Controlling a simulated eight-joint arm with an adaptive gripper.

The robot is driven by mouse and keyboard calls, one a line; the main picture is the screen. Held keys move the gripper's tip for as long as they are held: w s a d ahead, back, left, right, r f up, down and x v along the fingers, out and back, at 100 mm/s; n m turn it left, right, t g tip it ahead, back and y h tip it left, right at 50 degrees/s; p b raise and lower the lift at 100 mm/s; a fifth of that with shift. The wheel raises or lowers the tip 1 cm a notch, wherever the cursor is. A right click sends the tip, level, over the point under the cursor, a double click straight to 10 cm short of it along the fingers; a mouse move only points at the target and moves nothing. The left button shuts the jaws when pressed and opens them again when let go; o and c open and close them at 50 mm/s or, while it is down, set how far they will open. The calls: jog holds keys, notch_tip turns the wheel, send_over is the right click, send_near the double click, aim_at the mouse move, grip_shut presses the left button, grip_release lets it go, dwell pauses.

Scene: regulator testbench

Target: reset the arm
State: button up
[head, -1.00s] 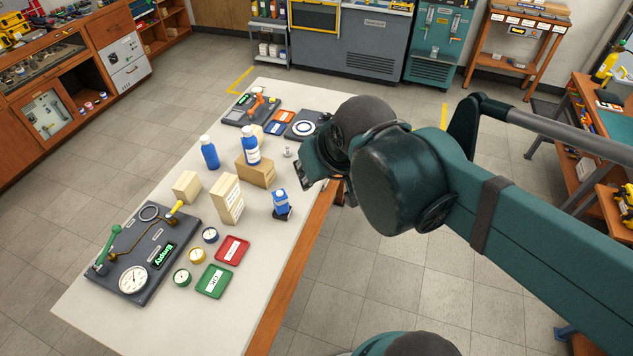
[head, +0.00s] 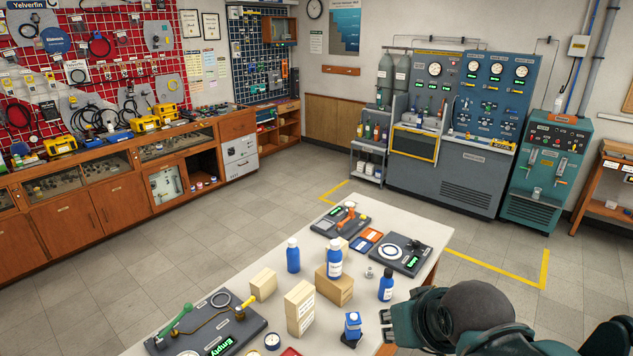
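My gripper (head: 387,326) is in the lower right of the head view, at the right edge of the white-topped table (head: 228,283). It points left, close to a small blue-and-white block-like item (head: 352,326). Its fingers are small and dark here, and I cannot tell whether they are open or shut. I see nothing clearly held in it. My dark teal arm runs off the bottom right of the picture, and most of it is out of view.
Blue bottles (head: 293,255), cardboard-coloured boxes (head: 300,308) and a dark gauge board (head: 207,330) reading "Empty" stand on the table. Another blue bottle (head: 386,287) stands just above my gripper in the picture. Floor is clear between the table and the blue test bench (head: 440,170).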

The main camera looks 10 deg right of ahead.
jog(key=shift+f+b, duration=1.8)
jog(key=shift+f, duration=0.4)
